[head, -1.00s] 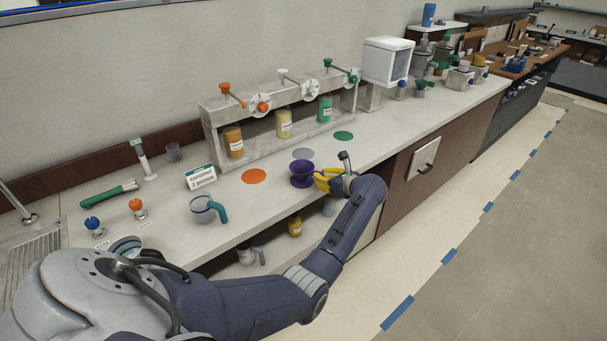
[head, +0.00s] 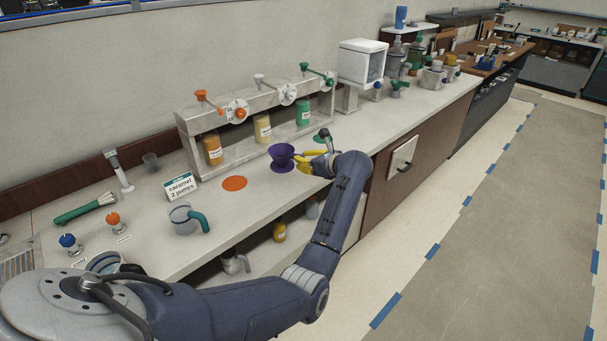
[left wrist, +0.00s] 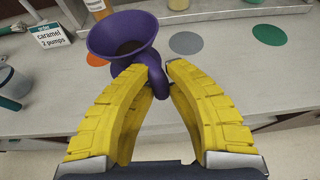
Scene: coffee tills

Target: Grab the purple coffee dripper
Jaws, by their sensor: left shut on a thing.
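The purple coffee dripper (head: 281,150) is a funnel-shaped cone with a flared base and a loop handle. It appears raised a little above the counter, roughly upright, in front of the dispenser stand. In the left wrist view the dripper (left wrist: 122,38) is at the upper left, with its open mouth toward the camera. My left gripper (head: 304,158) has yellow fingers and is shut on the dripper's handle from the right side. In the left wrist view my left gripper (left wrist: 160,78) has its fingertips on either side of the handle. My right gripper is not in view.
A dispenser stand (head: 187,125) with orange, yellow and green bottles stands behind. An orange disc (head: 234,183), a caramel sign (head: 180,187) and a pitcher with a teal handle (head: 185,218) are to the left. A white box (head: 362,62) stands to the back right.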

